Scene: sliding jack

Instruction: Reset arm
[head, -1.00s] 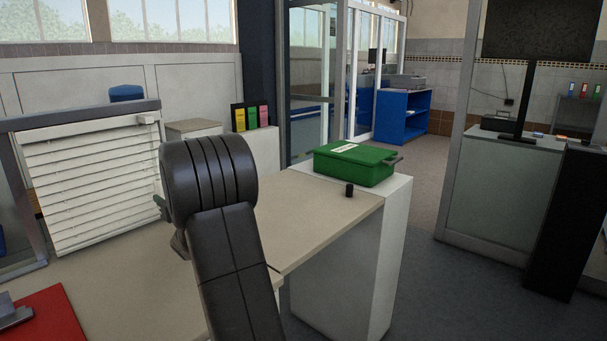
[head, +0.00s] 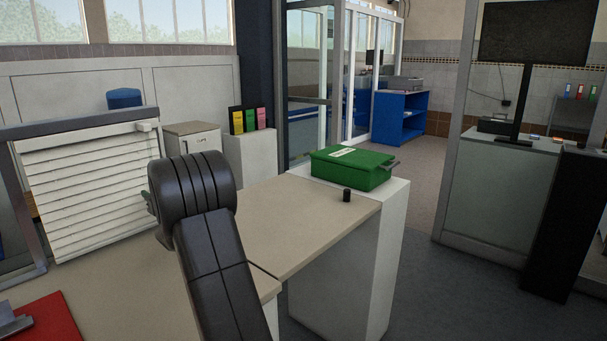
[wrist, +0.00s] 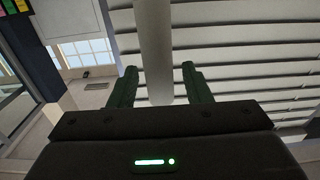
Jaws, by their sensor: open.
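My gripper (wrist: 158,78) is open in the wrist view, with its two dark green fingers apart. A pale, thick bar (wrist: 153,35) runs down the picture between and beyond the fingers; I cannot tell whether they touch it. White slats of a shutter (wrist: 245,62) fill the right of that view. In the head view the slatted white shutter (head: 85,195) stands in a grey frame at the left. My arm's dark links cover most of the gripper there, and only a bit of green shows beside the shutter's right edge.
A beige worktop (head: 290,225) spreads below my arm. A green case (head: 352,168) and a small black cylinder (head: 347,195) stand at its far right end. A red mat (head: 45,318) lies at the lower left. Open floor (head: 430,265) shows to the right, before a glass partition.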

